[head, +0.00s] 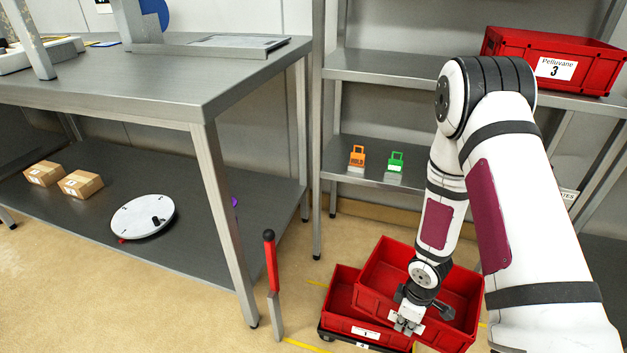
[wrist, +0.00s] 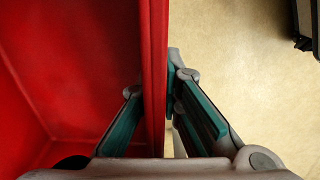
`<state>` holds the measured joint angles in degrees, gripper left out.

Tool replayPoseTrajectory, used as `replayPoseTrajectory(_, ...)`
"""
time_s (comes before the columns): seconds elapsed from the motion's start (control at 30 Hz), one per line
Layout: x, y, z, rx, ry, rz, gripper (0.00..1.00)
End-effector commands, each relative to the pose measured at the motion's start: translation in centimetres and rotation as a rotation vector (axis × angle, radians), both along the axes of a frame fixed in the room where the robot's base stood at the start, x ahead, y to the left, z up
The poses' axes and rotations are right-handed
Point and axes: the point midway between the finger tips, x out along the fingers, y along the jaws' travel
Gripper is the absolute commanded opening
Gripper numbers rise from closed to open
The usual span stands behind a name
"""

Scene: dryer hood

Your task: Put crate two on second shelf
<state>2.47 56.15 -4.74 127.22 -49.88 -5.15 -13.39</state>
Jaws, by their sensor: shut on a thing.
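My gripper (head: 408,322) is shut on the near wall of an empty red crate (head: 385,272). The gripper covers part of this crate's white label, so I cannot read its number. The wrist view shows the crate's red wall (wrist: 155,50) between my fingers (wrist: 155,110). The crate sits tilted and askew over another red crate (head: 345,318), labelled 1; I cannot tell whether they touch. The shelf unit has an upper shelf (head: 385,68) and a lower shelf (head: 345,172). A red crate (head: 550,62) labelled "Pelluvane 3" stands on the upper shelf at right.
An orange tag (head: 357,157) and a green tag (head: 396,162) stand on the lower shelf. A red-handled lever (head: 270,262) stands left of the crates. A steel table (head: 170,85) is at left, with two cartons and a white disc (head: 142,216) on its lower level.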

Motion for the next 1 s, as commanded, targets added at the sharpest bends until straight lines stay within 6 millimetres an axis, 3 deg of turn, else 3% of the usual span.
replayPoseTrajectory(0.2, 3.0, -1.0, 5.1, 0.002, -0.010, -0.177, 0.00)
replayPoseTrajectory(0.47, 4.5, -1.1, 11.8, 0.001, -0.008, -0.412, 0.00)
replayPoseTrajectory(0.7, 4.3, 0.1, 19.1, 0.003, -0.010, -0.665, 0.00)
replayPoseTrajectory(1.0, 2.6, 2.3, 25.7, 0.005, -0.004, -0.881, 0.00)
